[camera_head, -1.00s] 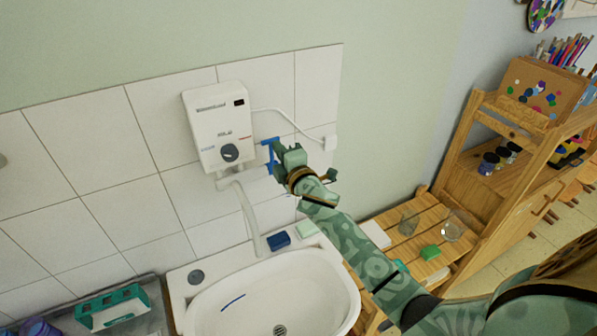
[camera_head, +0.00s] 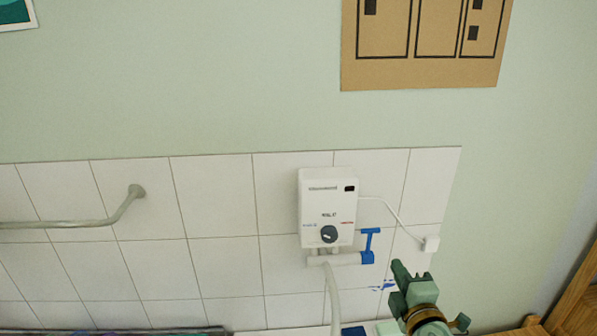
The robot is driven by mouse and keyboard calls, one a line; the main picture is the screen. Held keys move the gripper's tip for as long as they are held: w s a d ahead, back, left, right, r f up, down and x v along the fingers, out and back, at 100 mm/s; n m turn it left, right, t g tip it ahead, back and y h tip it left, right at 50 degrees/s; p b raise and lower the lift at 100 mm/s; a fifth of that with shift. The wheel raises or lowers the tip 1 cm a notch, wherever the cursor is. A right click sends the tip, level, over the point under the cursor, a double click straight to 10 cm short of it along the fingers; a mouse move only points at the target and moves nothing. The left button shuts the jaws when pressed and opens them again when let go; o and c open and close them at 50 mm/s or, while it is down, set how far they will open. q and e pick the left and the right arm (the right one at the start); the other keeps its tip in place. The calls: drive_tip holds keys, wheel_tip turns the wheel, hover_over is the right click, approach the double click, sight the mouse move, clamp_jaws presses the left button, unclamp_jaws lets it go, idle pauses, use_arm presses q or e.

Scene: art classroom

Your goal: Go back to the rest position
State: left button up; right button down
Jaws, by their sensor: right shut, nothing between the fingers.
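My right gripper (camera_head: 402,281) shows at the lower right, its green arm cut off by the bottom edge. It is shut and empty, apart from the things around it. It points up towards the tiled wall, just below and right of a blue tap lever (camera_head: 368,246). The lever sits at the right end of the pipe under a white water heater (camera_head: 327,207). My left gripper is not in view.
A grey rail (camera_head: 112,217) runs along the tiles at the left. A brown cardboard panel (camera_head: 428,72) hangs on the wall above. The sink is mostly below the frame; a blue block (camera_head: 353,331) shows at the bottom edge. Wooden furniture (camera_head: 577,300) stands at the lower right.

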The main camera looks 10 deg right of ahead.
drive_tip(key=s+d+f+m+g+h, duration=0.15)
drive_tip(key=s+f+m+g, duration=0.35)
drive_tip(key=s, duration=0.6)
drive_tip(key=s+f+m+g+h, duration=0.2)
drive_tip(key=s+f+m+g, duration=0.35)
drive_tip(key=s, duration=0.65)
drive_tip(key=s+a+f+g+y+b, duration=0.2)
drive_tip(key=f+b, duration=0.4)
drive_tip(key=f, duration=1.4)
drive_tip(key=s+a+f+g+y+b, duration=0.2)
drive_tip(key=f+b, duration=0.5)
drive_tip(key=f, duration=1.4)
drive_tip(key=s+f+m+g+b, duration=0.1)
drive_tip(key=s+f+b, duration=0.4)
drive_tip(key=s+f, duration=0.5)
drive_tip(key=s+f+m+g+b, duration=0.1)
drive_tip(key=s+f+b, duration=0.3)
drive_tip(key=s+f, duration=0.5)
wheel_tip(320, 180, down, 5)
drive_tip(key=shift+s+f+y+b, duration=0.1)
drive_tip(key=shift+s+y+b, duration=0.25)
drive_tip(key=shift+b, duration=0.05)
drive_tip(key=shift+a+m+g, duration=0.1)
drive_tip(key=shift+m+g, duration=0.15)
